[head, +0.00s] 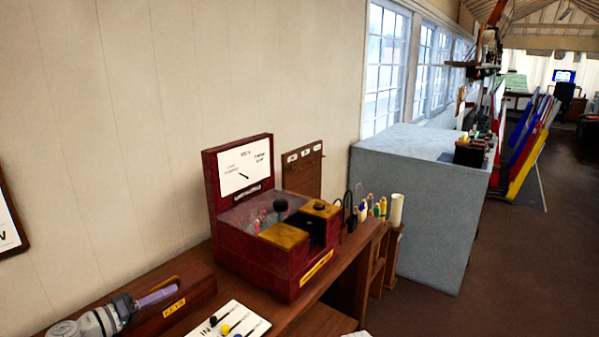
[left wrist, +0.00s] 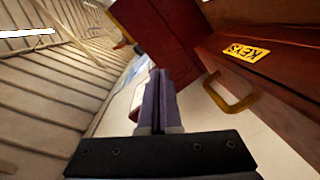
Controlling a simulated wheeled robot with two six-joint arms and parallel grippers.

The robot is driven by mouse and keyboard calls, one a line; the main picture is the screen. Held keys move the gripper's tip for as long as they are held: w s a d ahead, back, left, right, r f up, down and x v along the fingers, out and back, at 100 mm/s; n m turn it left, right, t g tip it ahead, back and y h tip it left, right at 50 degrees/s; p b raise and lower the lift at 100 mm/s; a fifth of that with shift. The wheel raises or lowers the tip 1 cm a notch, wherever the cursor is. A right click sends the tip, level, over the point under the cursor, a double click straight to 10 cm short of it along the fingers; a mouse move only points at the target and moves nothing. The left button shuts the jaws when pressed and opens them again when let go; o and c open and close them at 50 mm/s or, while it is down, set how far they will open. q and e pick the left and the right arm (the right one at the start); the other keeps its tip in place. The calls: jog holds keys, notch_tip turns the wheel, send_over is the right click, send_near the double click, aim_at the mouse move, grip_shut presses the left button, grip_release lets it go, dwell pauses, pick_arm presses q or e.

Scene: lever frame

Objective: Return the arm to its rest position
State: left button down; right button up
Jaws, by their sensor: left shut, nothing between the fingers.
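My left gripper (head: 172,287) is low at the left in the head view, with its purple fingers closed and nothing between them. It is in front of a dark red-brown box labelled KEYS (head: 195,286); I cannot tell whether they touch. In the left wrist view the closed fingers (left wrist: 159,74) point up the picture, and the KEYS box (left wrist: 268,75) with its brass-coloured handle (left wrist: 230,98) is to their right, apart from them. My right gripper is not in view.
An open red box (head: 257,272) with a raised lid stands on the wooden bench (head: 320,320). A white card (head: 230,322) with small knobs lies in front. A pen rack (head: 378,215) and a large grey block (head: 430,190) are further right.

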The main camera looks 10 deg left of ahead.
pick_arm(q)
jog(key=d+f+m+g+p, duration=0.15)
jog(key=d+f+g, duration=0.35)
jog(key=d, duration=0.6)
jog(key=d+f+m+g+p, duration=0.1)
jog(key=d+f+m+g, duration=0.3)
jog(key=d, duration=0.8)
jog(key=s+d+f+m+g+y+p, duration=0.1)
jog(key=s+d+f+g+y, duration=0.1)
jog(key=s+d+y, duration=0.3)
jog(key=s+d+f+m+g+y+p, duration=0.1)
jog(key=s+d+f+m+g+y, duration=0.1)
jog(key=d, duration=0.6)
jog(key=shift+s+f+g+y+p, duration=0.4)
jog(key=shift+s+g+y, duration=0.5)
jog(key=shift+s+y, duration=0.65)
jog(key=shift+s+m+h, duration=0.15)
jog(key=shift+m+h, duration=0.1)
dwell(2.6)
